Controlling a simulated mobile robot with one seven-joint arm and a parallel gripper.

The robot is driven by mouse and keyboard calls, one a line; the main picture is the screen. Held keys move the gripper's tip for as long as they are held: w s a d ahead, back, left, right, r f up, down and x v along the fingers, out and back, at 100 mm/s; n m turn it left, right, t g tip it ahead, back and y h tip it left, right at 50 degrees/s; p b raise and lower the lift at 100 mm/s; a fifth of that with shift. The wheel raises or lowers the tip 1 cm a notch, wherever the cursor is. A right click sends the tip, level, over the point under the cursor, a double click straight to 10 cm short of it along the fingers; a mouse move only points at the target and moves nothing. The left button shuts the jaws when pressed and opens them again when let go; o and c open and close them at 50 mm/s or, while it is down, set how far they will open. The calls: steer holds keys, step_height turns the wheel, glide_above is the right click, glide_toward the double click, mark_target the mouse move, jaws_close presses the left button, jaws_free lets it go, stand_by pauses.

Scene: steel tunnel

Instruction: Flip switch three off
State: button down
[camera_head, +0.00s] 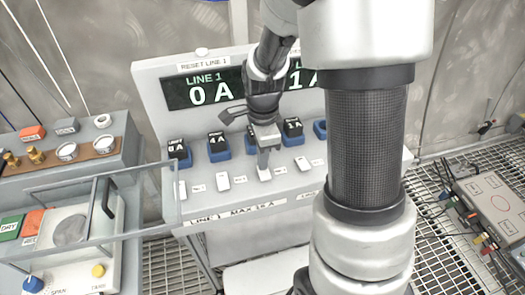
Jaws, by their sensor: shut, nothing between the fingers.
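The console (150,85) has a row of white switches along its front ledge. Counting from the left, the first switch (182,189), the second switch (223,182), the third switch (264,175) and a further one (303,164) show. My gripper (263,165) is shut and points down right at the third switch, its tip touching or just above it; I cannot tell which. The gripper hides the upper part of this switch. Whether the third switch is on or off is too small to tell.
Blue-based blocks with dark labelled faces, such as one reading 4A (217,146), stand behind the switches. A display (205,90) reads LINE 1, 0 A. A clear-sided scale (70,230) stands at left. A grey box with cables (490,205) lies right. My arm hides the console's right part.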

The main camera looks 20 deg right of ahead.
steer(key=shift+f, duration=0.1)
stand_by(0.3)
steer(key=shift+w+g+p, duration=0.1)
steer(key=shift+g+p, duration=0.2)
steer(key=shift+p, duration=0.2)
steer(key=shift+f, duration=0.25)
steer(key=shift+s+r, duration=0.3)
steer(key=shift+s, duration=0.5)
